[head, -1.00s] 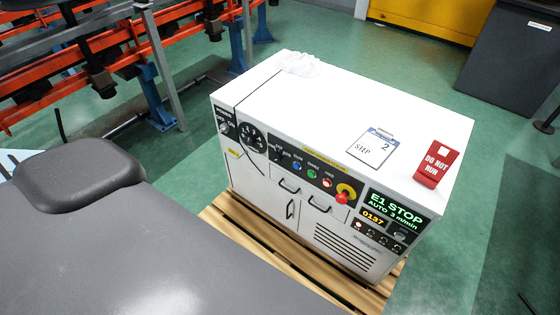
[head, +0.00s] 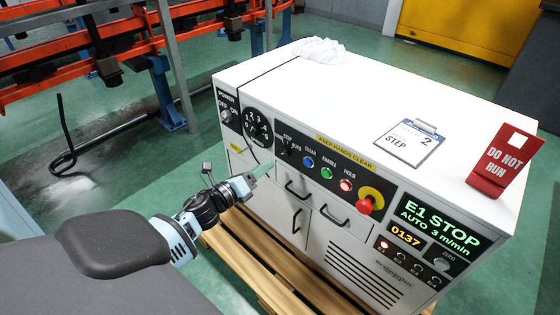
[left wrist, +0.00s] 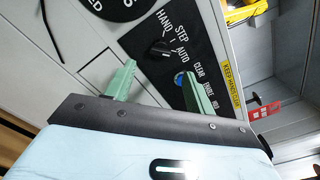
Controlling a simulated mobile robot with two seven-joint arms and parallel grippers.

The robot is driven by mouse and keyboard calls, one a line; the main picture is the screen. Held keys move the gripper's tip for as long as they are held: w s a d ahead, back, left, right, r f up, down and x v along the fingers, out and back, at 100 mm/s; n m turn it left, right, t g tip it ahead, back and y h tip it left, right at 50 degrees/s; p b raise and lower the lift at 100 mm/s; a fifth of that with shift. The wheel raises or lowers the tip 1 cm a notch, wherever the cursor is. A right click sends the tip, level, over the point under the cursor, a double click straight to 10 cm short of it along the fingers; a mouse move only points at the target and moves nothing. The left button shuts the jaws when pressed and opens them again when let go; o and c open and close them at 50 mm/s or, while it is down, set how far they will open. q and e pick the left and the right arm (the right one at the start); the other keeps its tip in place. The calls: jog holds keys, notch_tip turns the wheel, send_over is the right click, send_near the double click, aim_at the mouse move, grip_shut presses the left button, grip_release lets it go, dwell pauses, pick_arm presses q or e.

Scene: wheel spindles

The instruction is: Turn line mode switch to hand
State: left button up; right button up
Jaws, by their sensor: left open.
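The line mode switch (head: 286,147) is a small black knob on the white cabinet's black front panel. In the left wrist view the knob (left wrist: 160,48) has the labels HAND, STEP and AUTO around it. Which label it points to is hard to tell, but the cabinet display (head: 437,227) reads "E1 STOP, AUTO 3 m/min". My left gripper (head: 262,170) is in front of the panel, just below and left of the knob. In the left wrist view its green fingers (left wrist: 158,72) are apart and empty, with the knob beyond the gap between them. My right gripper does not show.
Blue, green and red buttons (head: 326,173) and a red emergency stop (head: 365,206) sit right of the switch. A round dial (head: 257,128) is left of it. Drawer handles (head: 297,190) stick out below.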

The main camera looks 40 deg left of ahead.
aim_at(281, 154)
pick_arm(q)
jog(key=shift+w+d+b, duration=0.2)
jog(key=shift+w, duration=1.75)
jog(key=shift+w+d+b, duration=0.15)
jog(key=shift+w, duration=1.75)
jog(key=c, duration=1)
